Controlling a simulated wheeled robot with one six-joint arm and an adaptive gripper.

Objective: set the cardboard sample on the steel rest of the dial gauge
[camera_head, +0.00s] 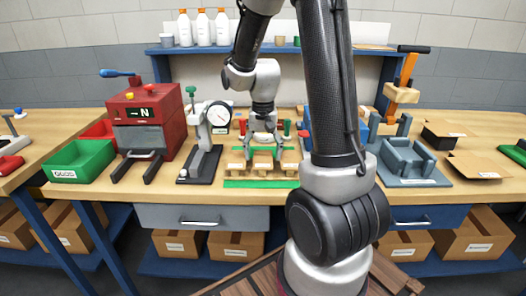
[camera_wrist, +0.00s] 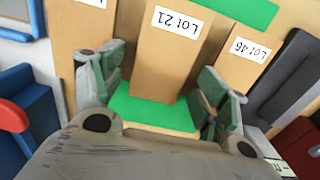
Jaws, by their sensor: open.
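Several cardboard samples stand side by side on a green-edged holder (camera_head: 262,183) at the bench's middle. In the wrist view the one labelled "LOT 21" (camera_wrist: 163,62) is in the middle, "LOT 46" (camera_wrist: 238,62) to its right and another to its left. My gripper (camera_head: 263,143) is above the samples, pointing down. In the wrist view its open fingers (camera_wrist: 160,85) are on either side of the LOT 21 sample, with no clear contact. The dial gauge (camera_head: 206,140), with a round white dial, stands left of the holder on a dark base.
A red press-like machine (camera_head: 143,120) and a green bin (camera_head: 80,163) are left of the gauge. A grey fixture (camera_head: 408,162) and flat cardboard pieces (camera_head: 478,165) are at the right. A blue shelf with white bottles (camera_head: 203,28) runs behind. My arm hides part of the bench.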

